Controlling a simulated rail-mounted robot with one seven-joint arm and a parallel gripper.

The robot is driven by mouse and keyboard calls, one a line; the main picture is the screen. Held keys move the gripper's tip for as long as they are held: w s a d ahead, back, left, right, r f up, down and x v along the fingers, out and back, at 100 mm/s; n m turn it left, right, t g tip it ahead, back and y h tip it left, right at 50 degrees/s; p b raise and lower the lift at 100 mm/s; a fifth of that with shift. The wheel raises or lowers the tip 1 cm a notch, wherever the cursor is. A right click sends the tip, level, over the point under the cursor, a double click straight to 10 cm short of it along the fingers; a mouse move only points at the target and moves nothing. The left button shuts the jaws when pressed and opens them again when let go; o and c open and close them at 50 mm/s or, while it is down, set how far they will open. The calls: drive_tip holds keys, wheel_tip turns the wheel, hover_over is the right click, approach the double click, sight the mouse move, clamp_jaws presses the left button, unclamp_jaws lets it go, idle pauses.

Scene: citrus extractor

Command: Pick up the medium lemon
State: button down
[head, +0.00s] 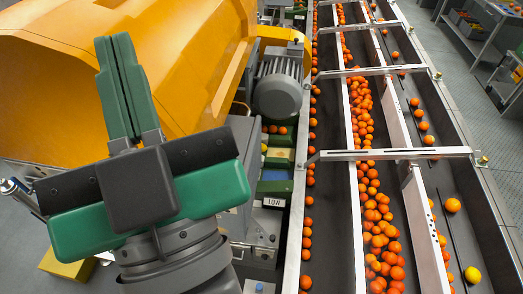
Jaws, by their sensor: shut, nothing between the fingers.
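My gripper (113,42) is in the left foreground, its green fingers pressed together and pointing up in the picture, with nothing between them. It is in front of the orange machine housing, well left of the belts. A yellow, lemon-like fruit (472,275) lies on the right-hand dark belt near the bottom right. I cannot tell whether it is the medium lemon. A small yellow fruit (264,148) also shows beside the bins left of the belts, too small to identify.
Long conveyor belts (334,210) run away from me, with several oranges (370,172) crowded in the middle lane. Metal crossbars (390,154) span the lanes. A grey motor (278,92) and the orange housing (70,95) stand left. A yellow-orange fruit (453,205) lies on the right belt.

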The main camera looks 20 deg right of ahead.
unclamp_jaws()
idle(0.6)
